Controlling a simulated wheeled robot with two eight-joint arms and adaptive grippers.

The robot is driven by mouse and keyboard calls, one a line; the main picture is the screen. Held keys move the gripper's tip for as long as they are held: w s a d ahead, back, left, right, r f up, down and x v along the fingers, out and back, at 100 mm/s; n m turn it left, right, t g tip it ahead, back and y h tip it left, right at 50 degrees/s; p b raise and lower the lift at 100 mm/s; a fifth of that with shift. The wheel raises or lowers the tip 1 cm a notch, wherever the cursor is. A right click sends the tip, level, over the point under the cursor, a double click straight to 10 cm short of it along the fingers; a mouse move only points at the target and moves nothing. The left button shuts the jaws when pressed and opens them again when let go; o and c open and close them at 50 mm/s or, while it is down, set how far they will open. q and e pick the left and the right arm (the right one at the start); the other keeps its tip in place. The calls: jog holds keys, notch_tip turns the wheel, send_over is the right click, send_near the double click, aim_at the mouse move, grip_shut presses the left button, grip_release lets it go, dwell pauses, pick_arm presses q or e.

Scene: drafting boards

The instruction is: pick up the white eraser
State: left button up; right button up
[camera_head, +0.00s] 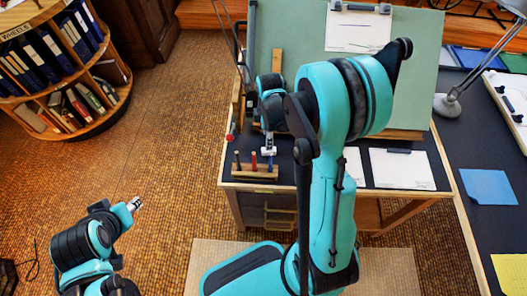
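I cannot clearly make out the white eraser. My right gripper (268,150) points down over the left part of the dark drafting table (340,182), just behind a small wooden rack. A small pale patch shows at its tip; I cannot tell whether it is the fingers or something between them. My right arm covers much of the table's middle. My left gripper (135,204) is off to the lower left, over the floor and far from the table. Its silver tip is too small to tell open from shut.
The wooden rack (255,174) holds upright tools with coloured handles. A green drafting board (415,70) stands behind. White sheets (402,169) lie right of my arm. A side desk (480,150) carries a lamp (448,104) and blue paper (488,187).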

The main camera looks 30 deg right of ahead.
aim_at(269, 152)
notch_tip(269, 152, down, 7)
jog(key=b, duration=0.3)
jog(key=shift+d, duration=0.15)
jog(key=shift+r, duration=0.1)
grip_shut()
